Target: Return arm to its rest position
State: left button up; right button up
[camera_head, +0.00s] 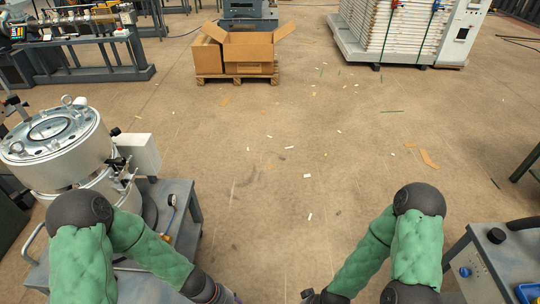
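My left arm (150,248) comes in from the lower left with a green cover and dark joints. It bends at the elbow, and its forearm slopes down to the right. My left gripper (228,298) is only partly in view at the bottom edge, and its fingers are cut off. My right arm (365,262) comes in from the lower right, and its forearm slopes down to the left. My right gripper (312,297) shows only as a dark part at the bottom edge. I cannot see whether either gripper holds anything.
A silver round vessel (60,150) on a grey cart stands close at left. A grey bench (510,262) stands at lower right. Cardboard boxes on a pallet (238,78) and a white stack (395,25) stand further back. The middle floor (280,180) is open, with scattered scraps.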

pick_arm(q)
jog(key=shift+d+f+m+t+y+p, duration=0.15)
jog(key=shift+f+m+t+y+p, duration=0.2)
jog(key=shift+f+m, duration=0.8)
jog(key=shift+d+f+m+t+y+p, duration=0.15)
jog(key=shift+f+m+t+y+p, duration=0.15)
jog(key=shift+f+m, duration=0.85)
jog(key=shift+f, duration=0.2)
